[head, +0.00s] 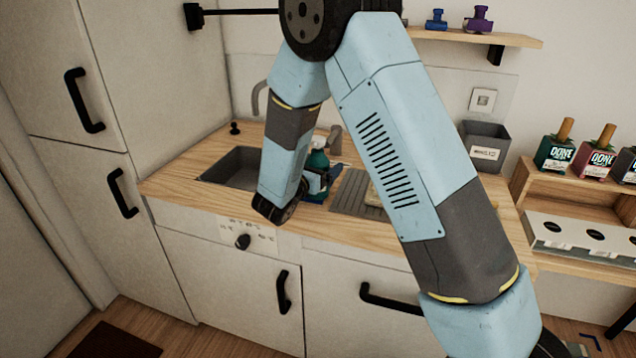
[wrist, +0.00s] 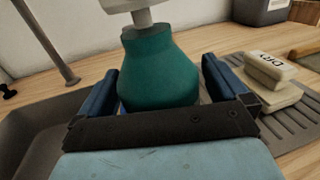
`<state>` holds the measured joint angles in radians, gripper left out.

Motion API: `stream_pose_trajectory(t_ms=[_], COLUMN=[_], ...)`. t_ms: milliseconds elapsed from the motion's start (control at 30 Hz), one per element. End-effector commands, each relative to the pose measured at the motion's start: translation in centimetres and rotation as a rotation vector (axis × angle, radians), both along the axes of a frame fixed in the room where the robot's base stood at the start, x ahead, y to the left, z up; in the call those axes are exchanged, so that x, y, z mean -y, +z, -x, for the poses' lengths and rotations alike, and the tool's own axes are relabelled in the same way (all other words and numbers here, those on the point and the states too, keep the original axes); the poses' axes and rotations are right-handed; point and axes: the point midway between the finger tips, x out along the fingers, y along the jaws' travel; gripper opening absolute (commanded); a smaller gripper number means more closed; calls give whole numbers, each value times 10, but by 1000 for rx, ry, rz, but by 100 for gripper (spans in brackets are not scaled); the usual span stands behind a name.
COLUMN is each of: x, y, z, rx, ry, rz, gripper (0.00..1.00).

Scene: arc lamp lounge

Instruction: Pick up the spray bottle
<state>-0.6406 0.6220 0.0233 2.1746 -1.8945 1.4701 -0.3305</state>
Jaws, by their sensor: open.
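The spray bottle (head: 318,160) is green with a pale top and stands upright on the wooden counter beside the sink, partly hidden behind my arm in the head view. In the wrist view the green bottle (wrist: 160,68) is close, upright and between the two blue fingers of my gripper (wrist: 162,88). The fingers are open, one on each side of the bottle. A gap shows at the right finger; whether the left finger touches cannot be told. The bottle's lower part is hidden behind the gripper's dark palm.
The sink (head: 228,167) lies left of the bottle, with a tap (head: 335,138) behind. A ribbed drainboard (head: 352,193) is at right, bearing pale sponge-like blocks (wrist: 270,70). A grey bin (head: 486,146) stands at the counter's back right. A shelf (head: 480,36) hangs above.

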Motion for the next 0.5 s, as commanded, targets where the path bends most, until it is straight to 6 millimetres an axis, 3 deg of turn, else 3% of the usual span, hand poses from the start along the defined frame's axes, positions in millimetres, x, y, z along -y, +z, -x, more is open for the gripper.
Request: stream_pose_trajectory(t_ms=[267,500], x=[3,3], y=[0,0], z=[-4,-4], rx=[0,0], ry=[0,1], rz=[0,0], gripper=[100,77])
